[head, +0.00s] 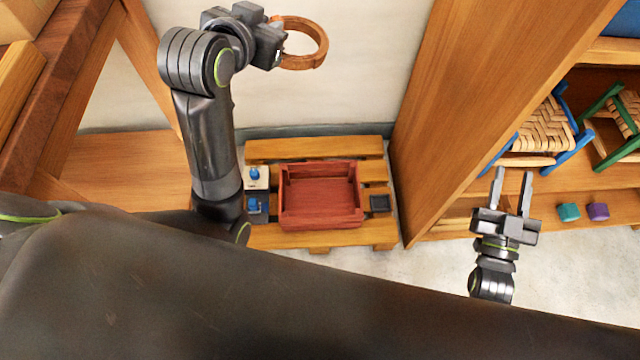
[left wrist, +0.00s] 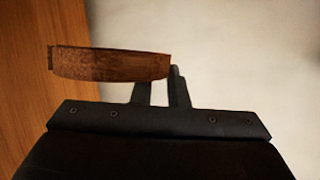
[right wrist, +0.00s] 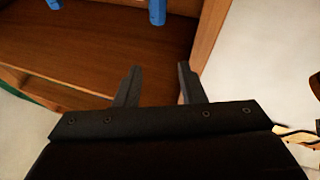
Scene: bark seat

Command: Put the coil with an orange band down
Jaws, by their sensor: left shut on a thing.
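The coil (head: 322,42) is a brown-orange ring, held up in the air near the top of the head view in front of the pale wall. My left gripper (head: 283,40) is shut on the coil's left side. The left wrist view also shows the coil (left wrist: 110,65) edge-on between the fingers, reaching out to the left. A separate orange band cannot be made out clearly on it. My right gripper (head: 514,178) is open and empty in front of the shelf unit; its spread fingers show in the right wrist view (right wrist: 155,85).
A red wooden crate (head: 320,218) stands empty on a slatted pallet (head: 270,240). Small blue-topped items (head: 255,177) sit left of it and a dark block (head: 379,203) right. The shelf (head: 500,60) holds woven stools (head: 545,130), with teal (head: 568,212) and purple (head: 598,211) blocks nearby.

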